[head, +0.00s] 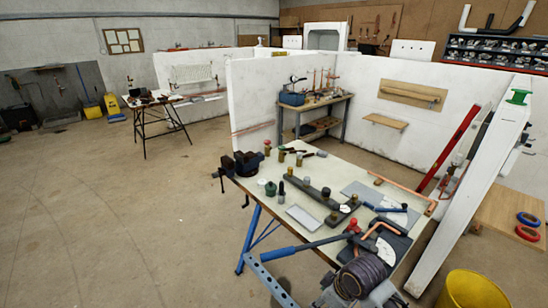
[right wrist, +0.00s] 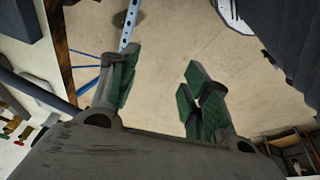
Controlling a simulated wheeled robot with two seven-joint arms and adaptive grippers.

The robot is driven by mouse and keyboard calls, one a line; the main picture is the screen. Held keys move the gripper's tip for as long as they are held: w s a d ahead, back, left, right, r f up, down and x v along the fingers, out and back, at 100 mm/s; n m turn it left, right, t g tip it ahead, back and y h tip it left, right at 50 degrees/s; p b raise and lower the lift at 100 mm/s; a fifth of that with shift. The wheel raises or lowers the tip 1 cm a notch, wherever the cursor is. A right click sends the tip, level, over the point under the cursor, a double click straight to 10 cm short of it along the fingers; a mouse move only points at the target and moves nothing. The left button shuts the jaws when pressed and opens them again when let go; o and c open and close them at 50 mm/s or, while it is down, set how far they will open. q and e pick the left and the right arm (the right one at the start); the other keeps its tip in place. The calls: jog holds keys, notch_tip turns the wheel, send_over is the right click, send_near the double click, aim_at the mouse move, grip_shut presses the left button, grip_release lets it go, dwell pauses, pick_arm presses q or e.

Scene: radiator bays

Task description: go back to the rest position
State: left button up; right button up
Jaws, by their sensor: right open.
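My right gripper (right wrist: 158,85) shows in the right wrist view. Its two green-padded fingers are spread apart with nothing between them, and bare floor lies behind them. A light blue perforated strip (right wrist: 131,22) lies beyond the left finger. Neither gripper can be made out in the head view, and my left gripper is not seen at all.
A cluttered workbench (head: 262,170) stands close in front, with a vice (head: 246,163), a blue-handled tool (head: 287,250) and a dark coil (head: 361,277). A yellow bucket (head: 470,290) is at lower right. The floor (head: 110,220) to the left is clear.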

jog(key=shift+s+d+f+m+h, duration=0.55)
jog(key=shift+s+d+m+h, duration=0.55)
jog(key=shift+s+d+m, duration=3.4)
jog(key=s+a+f+n, duration=0.1)
jog(key=s+f, duration=0.1)
jog(key=f, duration=1.5)
jog(key=s+f, duration=0.2)
jog(key=f, duration=1.5)
jog(key=s+d+f+g, duration=0.1)
jog(key=s+d+f, duration=0.1)
jog(key=s+f, duration=0.7)
jog(key=s+d+f, duration=0.1)
jog(key=s+f, duration=0.9)
jog(key=s, duration=0.3)
jog(key=shift+d+f+n+g, duration=0.15)
jog(key=shift+d+n+g, duration=0.15)
jog(key=shift+d+g, duration=0.1)
